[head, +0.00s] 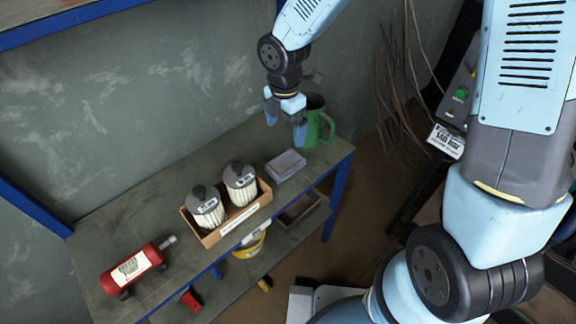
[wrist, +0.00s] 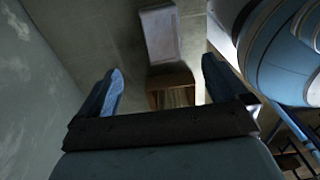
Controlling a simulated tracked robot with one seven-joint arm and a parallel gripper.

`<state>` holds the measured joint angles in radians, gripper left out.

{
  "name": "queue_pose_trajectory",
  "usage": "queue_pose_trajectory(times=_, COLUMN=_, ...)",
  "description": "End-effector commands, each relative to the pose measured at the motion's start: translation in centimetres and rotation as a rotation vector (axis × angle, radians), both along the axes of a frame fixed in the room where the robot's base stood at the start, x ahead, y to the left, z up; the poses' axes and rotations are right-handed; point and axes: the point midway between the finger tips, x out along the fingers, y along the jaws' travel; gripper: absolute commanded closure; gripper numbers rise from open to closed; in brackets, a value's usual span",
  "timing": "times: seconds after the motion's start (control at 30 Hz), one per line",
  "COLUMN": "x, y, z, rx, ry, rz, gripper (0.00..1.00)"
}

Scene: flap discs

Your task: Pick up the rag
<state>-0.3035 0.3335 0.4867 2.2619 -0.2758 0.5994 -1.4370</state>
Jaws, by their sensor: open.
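The rag appears to be the grey folded, flat rectangular piece (head: 286,165) on the workbench, right of the cardboard box in the head view. A pale rectangle (wrist: 160,34) at the top of the wrist view looks like the same piece. My gripper (head: 285,121) is open, with nothing between its fingers, and hangs above the bench in front of the green mug. In the wrist view its two blue fingers (wrist: 162,66) are spread, and the pale rectangle lies beyond their tips, apart from them.
A green mug (head: 318,126) stands by the bench's right end, partly behind my gripper. A cardboard box (head: 232,226) holds two grey-topped canisters. A red cylinder (head: 131,270) lies at the left. The workbench (head: 120,220) has clear room behind the box; a wall rises behind it.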

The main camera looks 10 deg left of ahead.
Motion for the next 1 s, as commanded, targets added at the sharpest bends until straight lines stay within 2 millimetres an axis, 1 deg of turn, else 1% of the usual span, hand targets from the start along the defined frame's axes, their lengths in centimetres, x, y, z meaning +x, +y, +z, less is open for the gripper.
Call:
queue_pose_trajectory(times=0.4, x=-0.2, y=0.0, z=-6.5, rx=-0.002, ry=0.004, rz=0.004, gripper=0.00)
queue_pose_trajectory(times=0.53, x=-0.1, y=0.0, z=-7.8, rx=-0.001, ry=0.002, rz=0.003, gripper=0.00)
queue_pose_trajectory(times=0.77, x=-0.2, y=0.0, z=-8.8, rx=-0.001, ry=0.002, rz=0.003, gripper=0.00)
queue_pose_trajectory(times=1.0, x=-0.7, y=0.0, z=-11.7, rx=-0.002, ry=0.003, rz=0.004, gripper=0.00)
